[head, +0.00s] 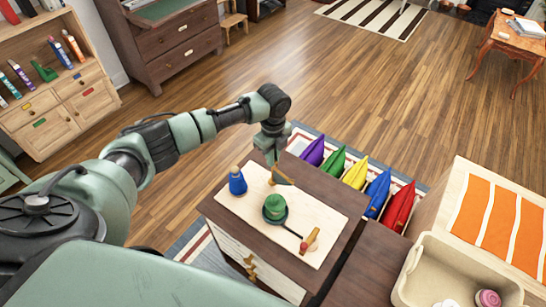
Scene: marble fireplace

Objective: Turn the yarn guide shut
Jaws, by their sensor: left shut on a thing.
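My left gripper (274,158) points down over the back of a pale board (322,212) on a dark wooden cabinet. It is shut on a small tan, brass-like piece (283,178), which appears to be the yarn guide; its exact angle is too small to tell. A green spool of yarn (275,205) on a dark round base stands in front of it. A blue cone of yarn (237,181) with a tan top stands to the left. A wooden handle with a red end (309,241) lies toward the board's front right. My right gripper is out of view.
The dark cabinet (335,190) carries the board. Several coloured cushions (356,173) stand in a row behind it. A beige bin (425,262) with small items is at the lower right, near an orange-striped cloth (480,219). Wooden floor (350,85) is open beyond.

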